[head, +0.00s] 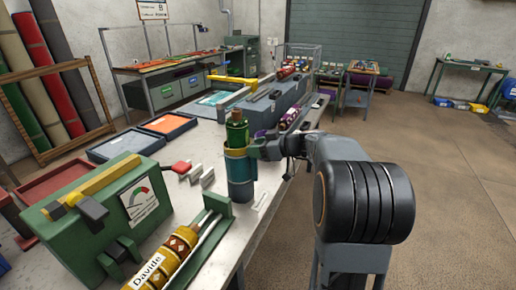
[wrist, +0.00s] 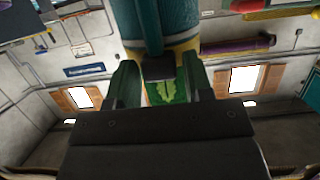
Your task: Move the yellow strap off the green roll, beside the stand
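In the head view an upright roll is green at the top (head: 237,133) and teal below (head: 241,185). The yellow strap (head: 234,153) goes around it at mid-height. In the wrist view, which looks upside down, the teal part (wrist: 172,20) is at the top, a yellow edge of the strap (wrist: 190,42) is below it, and a patterned green patch lies lower. My gripper (wrist: 161,75) is at the strap, with its two fingers apart around a dark block (wrist: 158,68). A narrow gap seems to show beside the block; firm contact cannot be made out.
A green stand (head: 218,204) with a brown-and-yellow patterned roll (head: 170,262) is close in front on the table (head: 262,203). A green gauge box (head: 105,215) is at left. Trays are behind.

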